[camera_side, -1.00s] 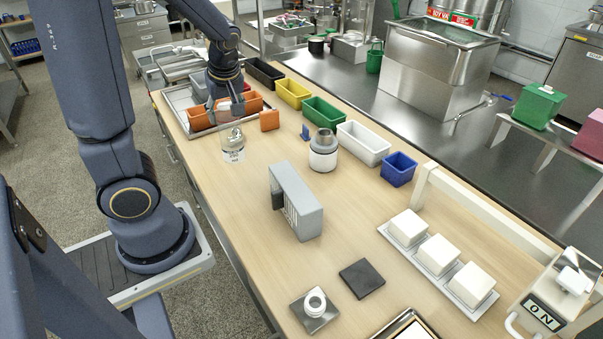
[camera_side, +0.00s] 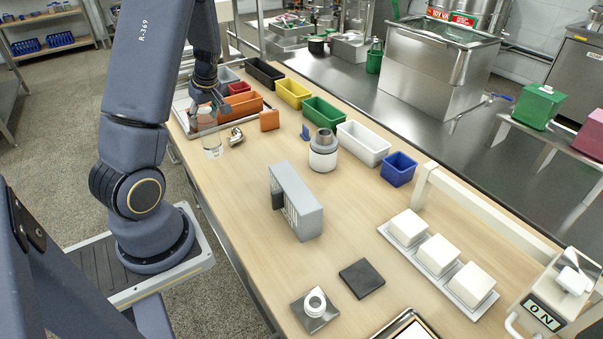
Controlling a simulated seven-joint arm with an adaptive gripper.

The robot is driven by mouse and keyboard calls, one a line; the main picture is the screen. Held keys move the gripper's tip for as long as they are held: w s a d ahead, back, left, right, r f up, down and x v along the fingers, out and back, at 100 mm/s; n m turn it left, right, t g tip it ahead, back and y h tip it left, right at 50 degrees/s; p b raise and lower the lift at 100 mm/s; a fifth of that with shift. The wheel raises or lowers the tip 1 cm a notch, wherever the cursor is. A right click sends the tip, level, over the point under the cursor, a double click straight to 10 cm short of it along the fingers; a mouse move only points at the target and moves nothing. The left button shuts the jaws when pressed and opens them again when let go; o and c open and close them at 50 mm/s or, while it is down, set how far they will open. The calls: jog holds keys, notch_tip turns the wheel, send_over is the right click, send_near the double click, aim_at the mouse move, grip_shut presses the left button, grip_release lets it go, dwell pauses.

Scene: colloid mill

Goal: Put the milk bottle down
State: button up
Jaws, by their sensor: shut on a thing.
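The milk bottle (camera_side: 211,143) looks like a clear, see-through bottle with a pale band, in the side view near the left edge of the table. It is about upright. My gripper (camera_side: 211,108) is above it and shut on its upper part. The bottle's neck is hidden by the fingers. I cannot tell whether its base touches the table or hangs a little above it.
A shiny metal piece (camera_side: 236,137) lies just right of the bottle. An orange block (camera_side: 269,120), a grey-topped white jar (camera_side: 323,155) and a grey box (camera_side: 300,205) stand farther right. Bins line the far edge, including a green one (camera_side: 323,113). The left front wood is clear.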

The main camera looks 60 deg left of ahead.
aim_at(211, 129)
jog(key=shift+w+a+f, duration=0.3)
jog(key=shift+a+f, duration=0.05)
jog(key=shift+f, duration=0.2)
jog(key=shift+w+a+f, duration=0.3)
jog(key=shift+f, duration=0.25)
jog(key=shift+w+a+f, duration=0.15)
jog(key=shift+f, duration=1.65)
jog(key=o, duration=1)
jog(key=shift+f, duration=0.1)
